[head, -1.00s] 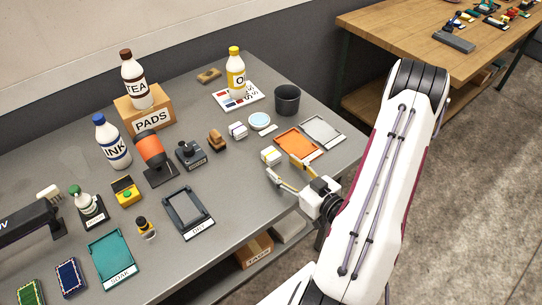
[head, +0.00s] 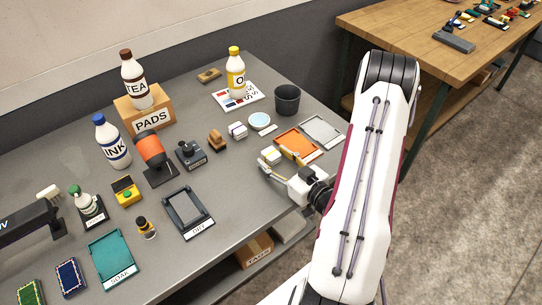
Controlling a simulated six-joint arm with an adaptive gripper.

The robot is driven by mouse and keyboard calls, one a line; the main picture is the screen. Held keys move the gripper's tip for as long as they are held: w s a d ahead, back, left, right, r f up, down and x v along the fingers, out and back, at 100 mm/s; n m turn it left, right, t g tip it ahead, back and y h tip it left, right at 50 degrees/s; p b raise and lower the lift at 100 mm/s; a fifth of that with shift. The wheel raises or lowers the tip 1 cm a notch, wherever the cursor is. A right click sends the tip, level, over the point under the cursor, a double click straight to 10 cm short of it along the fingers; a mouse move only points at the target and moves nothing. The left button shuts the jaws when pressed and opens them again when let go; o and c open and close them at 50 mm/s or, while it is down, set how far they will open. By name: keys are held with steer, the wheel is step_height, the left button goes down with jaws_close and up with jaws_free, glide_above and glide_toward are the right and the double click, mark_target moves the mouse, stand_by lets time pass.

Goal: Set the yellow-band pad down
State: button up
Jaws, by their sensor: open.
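A small white block with a yellowish band, which looks like the yellow-band pad (head: 271,156), sits on the grey table left of the orange tray. My gripper (head: 274,161) is open, with its yellow-tipped fingers spread low at the near side of this block. One finger is at its left and the other at its right, over the orange tray's near corner. I cannot tell whether the fingers touch the block.
The orange tray (head: 297,145) and a grey tray (head: 322,132) lie close to the gripper. A similar block with a bluish band (head: 238,131), a round light-blue dish (head: 259,121) and a dark cup (head: 287,99) stand behind. Bare table lies left of the gripper.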

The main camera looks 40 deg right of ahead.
mark_target(275, 156)
steer(key=shift+w, duration=0.35)
stand_by(0.3)
steer(key=c, duration=1.1)
steer(key=shift+o, duration=0.2)
steer(key=shift+r, duration=0.15)
steer(key=shift+r, duration=4.75)
